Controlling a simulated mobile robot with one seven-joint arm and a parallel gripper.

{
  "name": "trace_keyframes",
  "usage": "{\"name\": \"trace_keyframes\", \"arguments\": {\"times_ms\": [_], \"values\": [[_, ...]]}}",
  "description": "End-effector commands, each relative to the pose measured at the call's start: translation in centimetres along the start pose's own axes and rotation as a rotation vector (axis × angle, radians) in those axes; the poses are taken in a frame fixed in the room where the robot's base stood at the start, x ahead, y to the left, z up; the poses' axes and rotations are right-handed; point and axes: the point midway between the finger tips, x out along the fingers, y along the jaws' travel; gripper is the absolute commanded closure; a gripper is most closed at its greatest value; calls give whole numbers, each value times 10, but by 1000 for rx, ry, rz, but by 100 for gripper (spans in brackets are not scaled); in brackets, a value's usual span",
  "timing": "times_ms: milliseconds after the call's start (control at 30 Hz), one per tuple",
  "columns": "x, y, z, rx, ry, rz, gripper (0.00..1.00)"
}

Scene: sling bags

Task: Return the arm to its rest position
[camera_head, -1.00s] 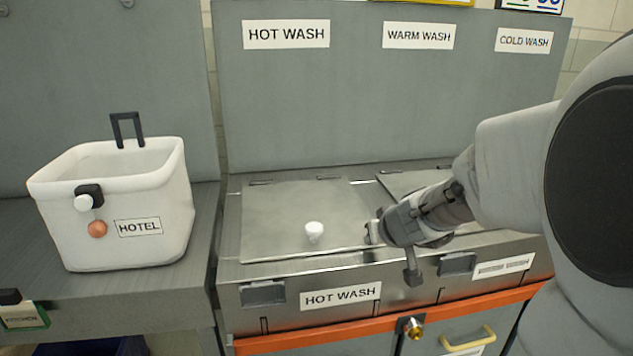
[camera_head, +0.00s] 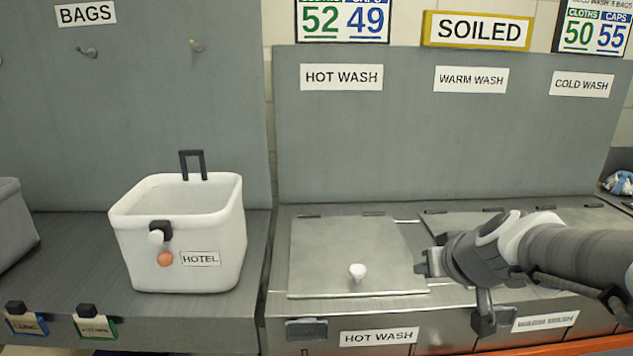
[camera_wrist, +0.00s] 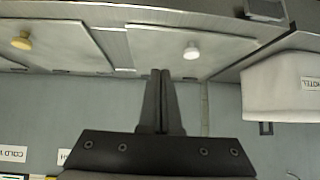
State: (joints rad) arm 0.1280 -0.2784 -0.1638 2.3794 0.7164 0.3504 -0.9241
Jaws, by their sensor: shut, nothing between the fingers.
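My gripper (camera_head: 424,264) is at the right of the head view, held over the steel counter near the right edge of the hot wash lid (camera_head: 330,256). In the wrist view its two dark fingers (camera_wrist: 160,76) are pressed together with nothing between them. The lid is closed and has a white knob (camera_head: 357,272), left of my gripper. The knob also shows in the wrist view (camera_wrist: 191,50). My grey and white arm reaches in from the right edge of the head view.
A white bin labelled HOTEL (camera_head: 192,240) stands on the left counter. A grey backboard (camera_head: 440,140) rises behind the lids. A yellow knob (camera_wrist: 22,42) shows on another lid in the wrist view. A grey bin (camera_head: 14,225) is cut off at the left edge.

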Motion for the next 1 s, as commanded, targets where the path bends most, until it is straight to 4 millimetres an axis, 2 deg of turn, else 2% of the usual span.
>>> {"name": "trace_keyframes", "arguments": {"times_ms": [100,233,367,533,600,1000], "values": [[-28,-40,14,-17,-45,-78,100],[-62,-72,46,-23,-143,-110,100],[-92,-81,79,-19,-235,-67,100],[-125,-73,116,5,-314,63,100],[-141,-74,94,12,-318,58,100],[-204,-77,26,12,-317,55,100]]}}
